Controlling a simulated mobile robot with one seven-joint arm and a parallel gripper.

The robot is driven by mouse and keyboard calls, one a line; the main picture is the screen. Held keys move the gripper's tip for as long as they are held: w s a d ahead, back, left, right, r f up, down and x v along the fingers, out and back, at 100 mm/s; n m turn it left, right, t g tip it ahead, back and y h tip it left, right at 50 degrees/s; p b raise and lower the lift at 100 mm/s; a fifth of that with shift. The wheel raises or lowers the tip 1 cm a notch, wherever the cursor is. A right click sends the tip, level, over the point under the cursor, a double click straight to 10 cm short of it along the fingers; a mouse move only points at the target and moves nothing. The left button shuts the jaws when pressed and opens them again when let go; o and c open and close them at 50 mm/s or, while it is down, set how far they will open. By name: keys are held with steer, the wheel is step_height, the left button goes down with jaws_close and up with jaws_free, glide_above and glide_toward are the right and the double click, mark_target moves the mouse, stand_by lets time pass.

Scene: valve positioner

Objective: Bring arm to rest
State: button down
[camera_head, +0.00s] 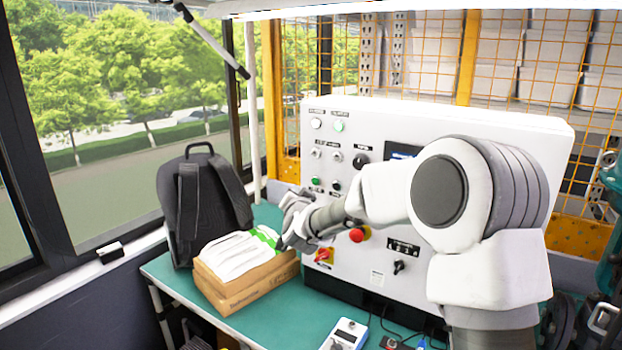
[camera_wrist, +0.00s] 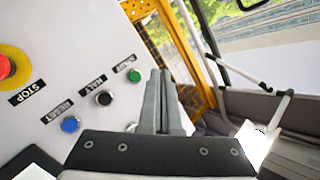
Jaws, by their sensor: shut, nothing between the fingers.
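My gripper (camera_head: 290,238) is at the left end of my outstretched arm, in front of the left part of the white control panel (camera_head: 400,262). In the wrist view my gripper (camera_wrist: 162,75) has its two fingers together with nothing between them. The panel fills the left of the wrist view, with a red stop button (camera_wrist: 4,68) on a yellow ring, a blue button (camera_wrist: 70,124), a black button (camera_wrist: 103,99) and a green button (camera_wrist: 134,76). In the head view the gripper appears just right of the cardboard box and paper stack; whether it touches them I cannot tell.
A grey backpack (camera_head: 208,205) stands at the left of the green table (camera_head: 290,312). A white handheld device (camera_head: 347,333) lies at the front. Windows are at left, yellow mesh fencing (camera_head: 440,60) behind.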

steer(key=s+d+r+n+g+y, duration=0.1)
steer(key=s+d+r+n+g, duration=0.15)
steer(key=s, duration=0.65)
steer(key=s+d+r+n+g, duration=0.2)
steer(key=s+n, duration=0.1)
steer(key=s, duration=0.6)
steer(key=s+d+f+g, duration=0.2)
steer(key=s+d, duration=0.1)
steer(key=s, duration=0.6)
steer(key=s+d+f+g+h, duration=0.1)
steer(key=s+d, duration=0.3)
steer(key=s, duration=0.5)
steer(key=s+d+f+g+h, duration=0.1)
steer(key=s+d+f+g, duration=0.2)
steer(key=s, duration=0.6)
steer(key=shift+s+d+f+n, duration=0.15)
steer(key=shift+d+n, duration=0.3)
